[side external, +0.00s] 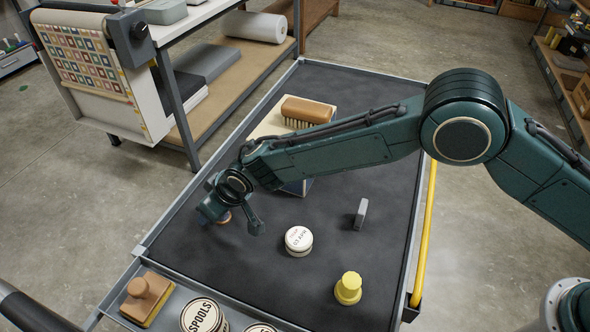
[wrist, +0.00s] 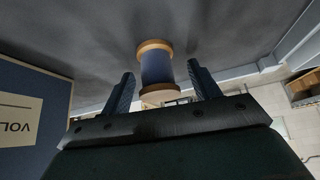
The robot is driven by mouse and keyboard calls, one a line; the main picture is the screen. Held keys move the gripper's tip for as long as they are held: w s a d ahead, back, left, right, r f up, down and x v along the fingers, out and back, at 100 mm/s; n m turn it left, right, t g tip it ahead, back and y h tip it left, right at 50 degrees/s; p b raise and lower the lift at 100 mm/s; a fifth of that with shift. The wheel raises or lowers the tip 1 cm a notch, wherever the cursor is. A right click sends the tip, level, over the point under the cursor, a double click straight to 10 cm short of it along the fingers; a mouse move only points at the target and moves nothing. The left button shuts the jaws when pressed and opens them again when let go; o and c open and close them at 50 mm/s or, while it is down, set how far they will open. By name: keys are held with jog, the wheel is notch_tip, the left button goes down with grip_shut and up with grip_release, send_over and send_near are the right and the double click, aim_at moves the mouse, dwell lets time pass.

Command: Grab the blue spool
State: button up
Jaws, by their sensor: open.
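The blue spool (wrist: 156,68) has a dark blue middle and light wooden ends. In the wrist view it stands on the dark mat, just beyond and between the two fingers of my gripper (wrist: 160,88), which is open and empty. In the side view my gripper (side external: 236,222) is low over the left part of the cart top. A small wooden bit of the spool (side external: 224,217) shows there beside the fingers; the rest is hidden behind my gripper. I cannot tell whether a finger touches it.
A brush (side external: 307,110) lies on a box behind my arm; a blue labelled box (wrist: 30,110) fills the wrist view's left. A round white tin (side external: 298,240), a grey block (side external: 361,213) and a yellow object (side external: 348,288) stand to the right. A front tray (side external: 165,312) holds a stamp and tins.

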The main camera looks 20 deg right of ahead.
jog(key=c, duration=1.1)
jog(key=shift+o, duration=0.2)
jog(key=shift+r, duration=0.1)
notch_tip(320, 180, up, 20)
dwell(0.5)
